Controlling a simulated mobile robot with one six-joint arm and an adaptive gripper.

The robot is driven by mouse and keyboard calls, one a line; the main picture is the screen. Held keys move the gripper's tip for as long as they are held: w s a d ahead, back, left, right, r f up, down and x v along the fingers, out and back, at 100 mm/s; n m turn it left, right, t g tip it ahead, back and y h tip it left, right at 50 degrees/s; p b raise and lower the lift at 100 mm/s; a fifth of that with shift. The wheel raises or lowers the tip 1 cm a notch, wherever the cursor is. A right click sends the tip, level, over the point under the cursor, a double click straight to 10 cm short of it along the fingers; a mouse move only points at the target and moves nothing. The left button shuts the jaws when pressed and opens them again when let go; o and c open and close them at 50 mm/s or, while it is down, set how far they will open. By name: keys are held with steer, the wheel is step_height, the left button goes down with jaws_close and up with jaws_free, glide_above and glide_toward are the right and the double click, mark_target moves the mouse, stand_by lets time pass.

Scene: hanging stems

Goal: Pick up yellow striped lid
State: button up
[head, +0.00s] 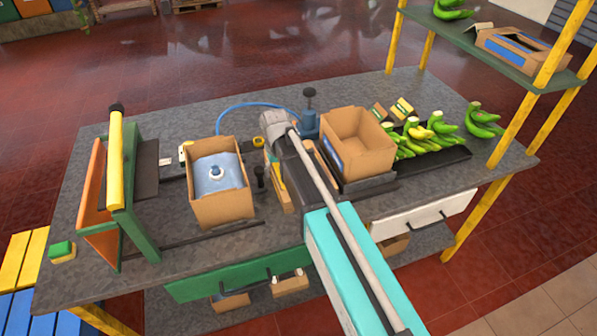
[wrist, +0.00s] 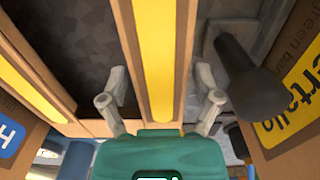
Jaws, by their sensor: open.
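The yellow striped lid (wrist: 153,60) shows in the wrist view as a long narrow brown piece with a broad yellow stripe down its middle. It runs from the top edge down between my fingers. My gripper (wrist: 165,95) is open, with one finger on each side of the lid. A gap shows on the left; I cannot tell whether either finger touches it. The lid's near end is hidden behind the teal gripper body. In the head view, my arm hides the fingertips, and brown and yellow pieces (head: 277,178) show beside it on the bench.
In the wrist view, a dark knobbed post (wrist: 245,80) stands close to the right finger, and another yellow strip (wrist: 30,85) lies left. On the bench (head: 130,215), an open carton with a bottle (head: 219,206) stands left of my arm and an empty carton (head: 377,162) right.

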steer(key=c, duration=0.7)
steer(key=shift+r, duration=0.25)
step_height(320, 180, up, 2)
steer(key=p, duration=0.2)
steer(key=shift+p, duration=0.3)
steer(key=s+r+p, duration=0.1)
steer(key=r+p, duration=0.1)
steer(key=s+d+r+p, duration=0.1)
steer(key=s+r+p, duration=0.2)
steer(key=r+p, duration=0.1)
steer(key=shift+s+d+r+p, duration=0.25)
steer(key=shift+s+r+p, duration=0.05)
steer(key=shift+s+r, duration=0.1)
steer(key=s+d+r+p, duration=0.1)
steer(key=s, duration=0.1)
steer(key=s+d+r+p, duration=0.1)
steer(key=s, duration=0.2)
steer(key=s+d+r+p, duration=0.1)
steer(key=s, duration=0.2)
steer(key=shift+s+r+p, duration=0.25)
steer(key=shift+r+p, duration=0.15)
